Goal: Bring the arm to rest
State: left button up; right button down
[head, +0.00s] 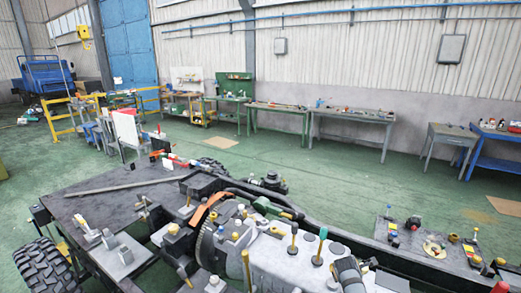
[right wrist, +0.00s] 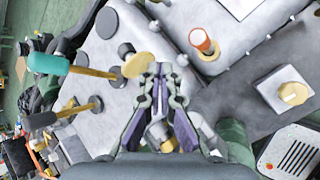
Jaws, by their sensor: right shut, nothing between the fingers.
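My right gripper (right wrist: 161,72) is in the middle of the right wrist view, pointing away from the camera. Its fingertips are together and hold nothing. It is over or close to grey machine parts of the chassis (head: 290,258); I cannot tell the exact gap. Beyond the fingertips is a round tan cap (right wrist: 137,64). I cannot make out either gripper in the head view. My left gripper is not in view.
A dark plate (head: 95,205) with loose parts lies left. Green floor (head: 330,185) is clear behind the chassis; workbenches (head: 350,113) line the wall.

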jog(key=s+a+r+m+g+y, duration=0.1)
jog(key=s+a+r+m, duration=0.15)
jog(key=s+m, duration=0.6)
jog(key=s+a+r+m+g+y, duration=0.1)
jog(key=s+a+m, duration=0.25)
jog(key=s, duration=1.05)
jog(key=s+a+r+m+g+y, duration=0.1)
jog(key=s+a+r+m, duration=0.15)
jog(key=s+m, duration=0.6)
jog(key=s+d+f+n+b, duration=0.1)
jog(key=s+f+b, duration=0.15)
jog(key=f, duration=1.35)
jog(key=s+d+f+n+b, duration=0.15)
jog(key=f+b, duration=0.25)
jog(key=f, duration=1.1)
jog(key=s+f+m+g+b, duration=0.1)
jog(key=s+f+b, duration=0.4)
jog(key=s+f, duration=1.5)
notch_tip(320, 180, down, 4)
jog(key=shift+d+g+y, duration=0.3)
jog(key=shift+d+g, duration=0.1)
jog(key=shift+g, duration=0.1)
